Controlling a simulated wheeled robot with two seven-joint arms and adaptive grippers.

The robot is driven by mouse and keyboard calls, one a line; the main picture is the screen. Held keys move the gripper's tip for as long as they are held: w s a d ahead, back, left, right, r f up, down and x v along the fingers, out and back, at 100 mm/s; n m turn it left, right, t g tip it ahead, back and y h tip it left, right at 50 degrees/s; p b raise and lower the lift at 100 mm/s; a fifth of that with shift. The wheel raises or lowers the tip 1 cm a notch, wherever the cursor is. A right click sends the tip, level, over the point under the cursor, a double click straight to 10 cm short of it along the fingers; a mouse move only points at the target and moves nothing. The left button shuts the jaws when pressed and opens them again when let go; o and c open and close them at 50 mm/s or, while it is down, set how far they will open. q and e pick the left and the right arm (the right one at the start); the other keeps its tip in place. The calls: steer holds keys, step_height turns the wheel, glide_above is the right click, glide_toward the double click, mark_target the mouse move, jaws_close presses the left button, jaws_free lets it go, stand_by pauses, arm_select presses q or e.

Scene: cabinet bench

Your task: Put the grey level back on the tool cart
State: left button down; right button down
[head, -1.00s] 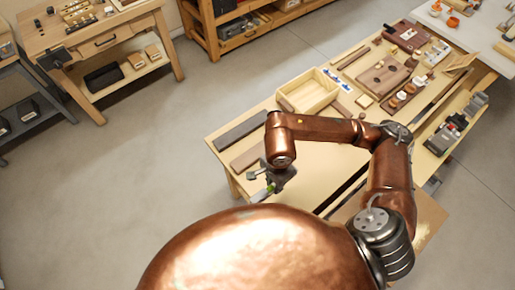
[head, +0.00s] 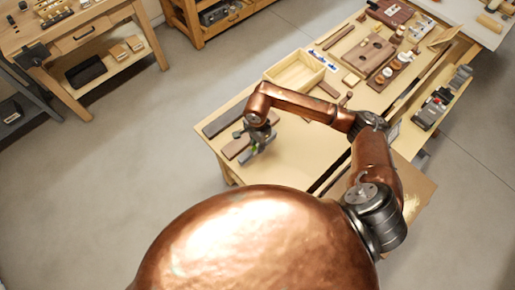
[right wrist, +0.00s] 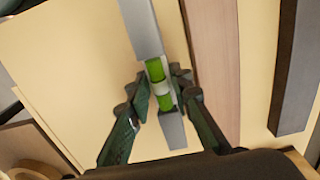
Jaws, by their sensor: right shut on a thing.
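The grey level is a slim grey bar with bright green vials in the right wrist view (right wrist: 172,130). My right gripper (right wrist: 158,105) is shut on it, with the dark fingers on both sides of the vial part. In the head view my right gripper (head: 256,140) is over the near left end of the wooden bench, by the dark planks. A small green part of the level (head: 255,153) shows under it. A grey shelved stand (head: 28,127), perhaps the tool cart, is cut off at the left edge. My left gripper is not in view.
The bench (head: 290,160) carries a pale open box (head: 295,72), a dark plank (head: 224,117), a brown plank (head: 237,146) and several wooden pieces farther back. A wooden workbench (head: 80,40) stands at upper left. The floor (head: 140,170) between is clear.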

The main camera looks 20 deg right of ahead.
steer(key=shift+s+f, duration=0.1)
steer(key=shift+f, duration=1.25)
steer(key=shift+f, duration=0.15)
steer(key=c, duration=1.7)
jaws_free()
steer(key=shift+c, duration=0.2)
